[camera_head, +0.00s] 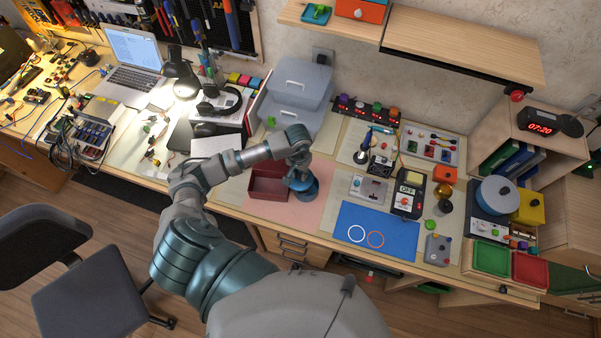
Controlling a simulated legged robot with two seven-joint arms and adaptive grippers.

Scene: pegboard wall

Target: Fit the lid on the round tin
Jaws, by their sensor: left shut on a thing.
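The round tin (306,193) is blue and stands on the pink mat, just right of a dark red open box. My left gripper (299,180) is directly over the tin, pointing down. It is shut on the lid, which is mostly hidden by the fingers and wrist. The lid is at the tin's top; I cannot tell whether it touches the rim or sits level. My right gripper is not in view.
The dark red box (267,184) is close on the left of the tin. A blue mat (375,232) with two rings lies to the right. Grey storage boxes (298,86) stand behind. The pink mat (283,212) is clear in front of the tin.

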